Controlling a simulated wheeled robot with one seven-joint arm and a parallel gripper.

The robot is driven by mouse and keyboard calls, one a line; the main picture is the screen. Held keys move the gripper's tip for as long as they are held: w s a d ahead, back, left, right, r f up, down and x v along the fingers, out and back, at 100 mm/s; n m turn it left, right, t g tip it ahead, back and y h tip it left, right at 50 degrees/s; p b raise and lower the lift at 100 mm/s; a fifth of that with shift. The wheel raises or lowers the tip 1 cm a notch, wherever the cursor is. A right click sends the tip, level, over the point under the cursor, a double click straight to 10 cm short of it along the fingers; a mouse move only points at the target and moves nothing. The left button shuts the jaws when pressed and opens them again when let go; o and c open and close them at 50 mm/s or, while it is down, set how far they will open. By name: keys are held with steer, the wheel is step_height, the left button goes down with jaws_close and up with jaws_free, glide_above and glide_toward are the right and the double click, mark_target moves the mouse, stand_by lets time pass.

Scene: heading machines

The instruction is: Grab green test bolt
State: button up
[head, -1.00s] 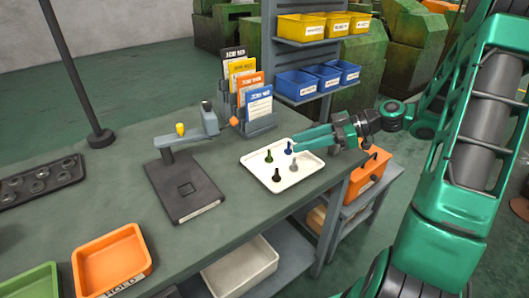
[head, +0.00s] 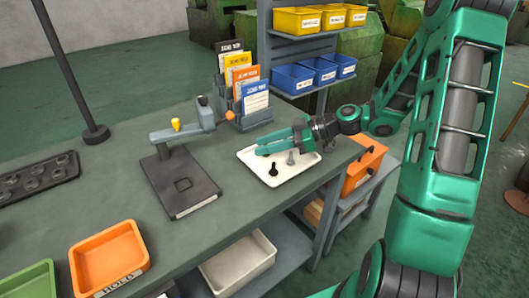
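The white tray (head: 286,176) lies on the bench's right end. A black bolt (head: 273,168) and a grey bolt (head: 290,157) stand upright in it. My gripper (head: 259,147) reaches in from the right, low over the tray's far left part. Its two teal fingers point left and look parted, one above the other in the picture. The green test bolt does not show now; the fingers cover the part of the tray where it stood. I cannot tell whether it is between them. The blue bolt is also hidden by my gripper.
A grey fixture with a yellow knob (head: 176,124) and a dark base plate (head: 180,184) stands left of the tray. A rack of coloured cards (head: 254,98) stands behind the tray. An orange bin (head: 109,259) is at front left. The bench between is clear.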

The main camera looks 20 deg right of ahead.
steer(key=shift+c, duration=0.3)
jaws_close()
